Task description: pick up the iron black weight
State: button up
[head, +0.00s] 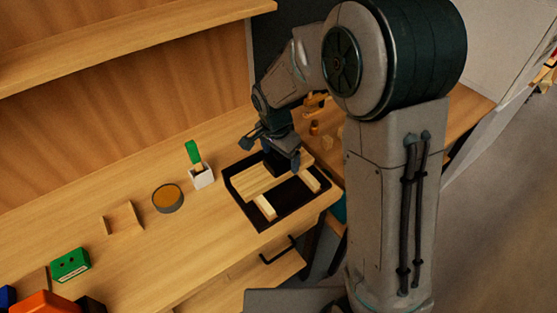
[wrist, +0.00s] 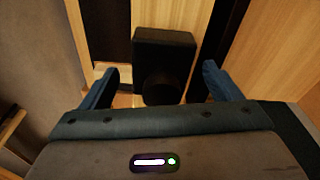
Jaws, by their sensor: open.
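The iron black weight (wrist: 164,50) shows in the wrist view as a dark block with a rounded knob towards me. It stands between the two blue-grey fingers of my gripper (wrist: 160,72), which are open with a gap on each side of it. In the head view my gripper (head: 271,151) is low over the wooden boards in the black tray (head: 243,205).
The tray holds a wide pale board (head: 255,184) and smaller wood strips.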

grip_shut()
jog(key=shift+r, duration=0.1)
